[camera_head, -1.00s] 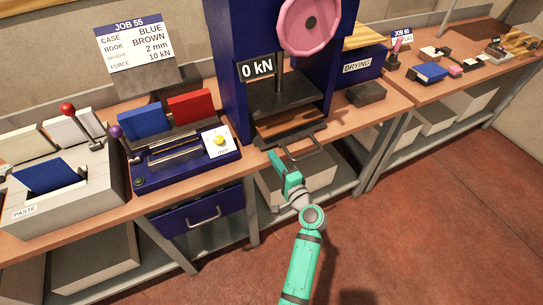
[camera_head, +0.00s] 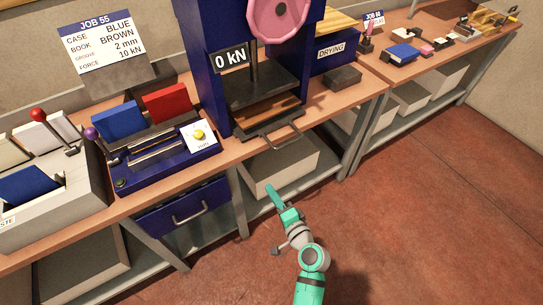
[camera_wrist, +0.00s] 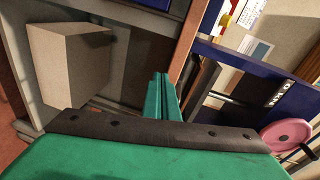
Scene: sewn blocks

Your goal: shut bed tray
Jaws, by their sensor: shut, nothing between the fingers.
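The bed tray (camera_head: 262,122) is in the base of the blue press (camera_head: 204,70), below the dark upper plate. A brown wooden strip shows on it, and its dark bar handle (camera_head: 283,132) sticks out in front, over the bench edge. My green gripper (camera_head: 270,188) is below and in front of the handle, apart from it, out from the bench. In the wrist view its fingers (camera_wrist: 160,80) are together and empty. The press stands to the right of them there, and I cannot tell the tray clearly.
The wooden bench (camera_head: 233,152) carries a blue grooving unit (camera_head: 165,170) left of the press and a dark block (camera_head: 343,78) to its right. A grey box (camera_head: 280,165) sits on the lower shelf behind my gripper. The red floor in front is clear.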

